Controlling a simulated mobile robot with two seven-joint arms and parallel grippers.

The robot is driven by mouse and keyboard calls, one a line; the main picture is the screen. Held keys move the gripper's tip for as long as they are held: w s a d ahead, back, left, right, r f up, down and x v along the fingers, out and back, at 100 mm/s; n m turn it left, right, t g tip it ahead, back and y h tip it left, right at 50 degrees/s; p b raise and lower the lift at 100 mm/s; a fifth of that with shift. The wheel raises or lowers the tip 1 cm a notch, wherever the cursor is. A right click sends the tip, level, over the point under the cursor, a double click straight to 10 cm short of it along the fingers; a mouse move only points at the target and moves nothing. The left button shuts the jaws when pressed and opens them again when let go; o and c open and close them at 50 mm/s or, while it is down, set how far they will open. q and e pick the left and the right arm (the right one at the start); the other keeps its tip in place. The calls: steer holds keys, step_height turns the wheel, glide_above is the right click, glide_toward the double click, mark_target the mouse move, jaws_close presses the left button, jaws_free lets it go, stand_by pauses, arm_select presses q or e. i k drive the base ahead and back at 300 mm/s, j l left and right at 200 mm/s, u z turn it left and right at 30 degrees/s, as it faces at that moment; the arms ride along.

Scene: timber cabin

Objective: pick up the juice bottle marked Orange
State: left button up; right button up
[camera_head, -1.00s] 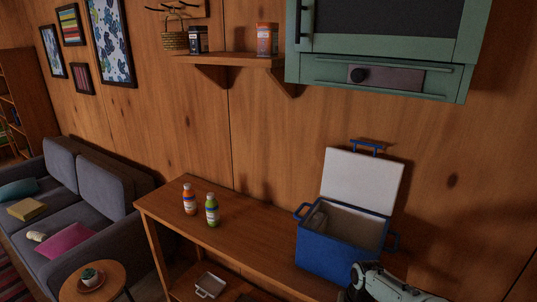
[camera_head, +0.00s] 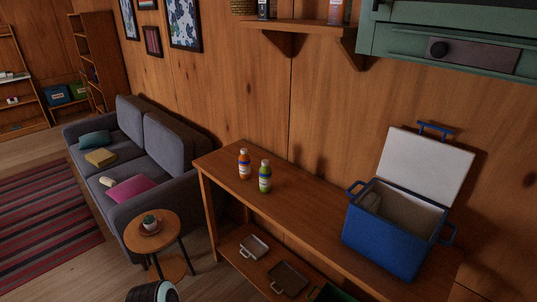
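An orange bottle (camera_head: 244,164) with a pale and blue label stands upright near the left end of the wooden table (camera_head: 313,208). A green bottle (camera_head: 265,176) of like shape stands upright just right of it, a small gap apart. The label print is too small to read. Neither of my grippers shows in the head view. A rounded black and white part at the bottom edge, left of centre, is cut off, and I cannot tell what it is.
An open blue cooler (camera_head: 389,230) stands at the table's right, with a greyish object inside. Trays (camera_head: 254,247) lie on the lower shelf. A wall shelf (camera_head: 300,28) and green cabinet (camera_head: 440,42) hang above.

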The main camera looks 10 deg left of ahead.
mark_target(244, 159)
steer(key=j+z, duration=0.15)
steer(key=j, duration=0.4)
steer(key=j+z, duration=0.1)
steer(key=j, duration=0.4)
steer(key=j+z, duration=0.15)
steer(key=j, duration=0.4)
steer(key=j+z, duration=0.1)
steer(key=j, duration=0.4)
steer(key=k+j+z, duration=0.15)
steer(key=j, duration=0.35)
steer(key=k+j+z, duration=0.15)
steer(key=j, duration=0.35)
steer(key=j+z, duration=0.1)
steer(key=j, duration=0.4)
steer(key=k+j+z, duration=0.15)
steer(key=j, duration=0.35)
steer(key=l, duration=0.35)
steer(key=k, duration=0.05)
